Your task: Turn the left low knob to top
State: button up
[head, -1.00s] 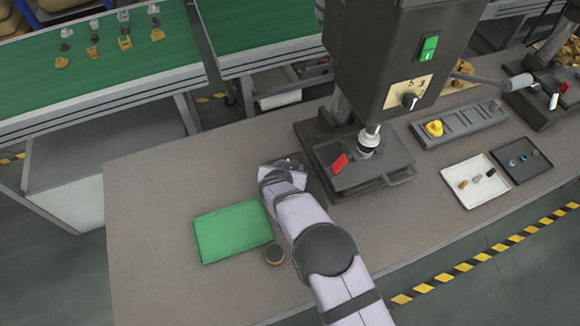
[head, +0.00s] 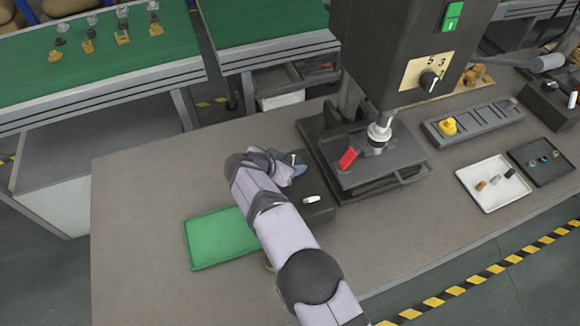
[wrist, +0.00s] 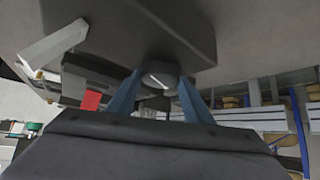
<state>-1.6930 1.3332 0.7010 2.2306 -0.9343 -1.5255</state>
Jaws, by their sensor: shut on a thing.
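A dark box (head: 318,212) sits on the bench beside the press, partly hidden behind my arm. A knob with a white pointer (head: 311,199) is on its near part; a white bar (wrist: 55,48) stands out at the left in the wrist view. My gripper (head: 293,169) is at the far end of the box, its blue fingers partly visible. In the wrist view my gripper (wrist: 161,84) has its two blue fingers on either side of a round dark knob (wrist: 160,68) with a pale mark, shut on it. I cannot tell the exact pointer direction of this knob.
A green tray (head: 222,240) lies left of my arm. A white tray (head: 488,190) and a dark tray (head: 545,170) lie far right. The bench at the left is clear.

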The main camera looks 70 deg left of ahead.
jog(key=shift+w+a+r, duration=0.1)
jog(key=shift+a+r, duration=0.05)
jog(key=shift+r, duration=0.15)
jog(key=o, duration=1)
jog(key=shift+o, duration=0.2)
jog(key=shift+f, duration=0.1)
jog(key=shift+f, duration=0.1)
jog(key=shift+b+v, duration=1.2)
jog(key=shift+v, duration=2.55)
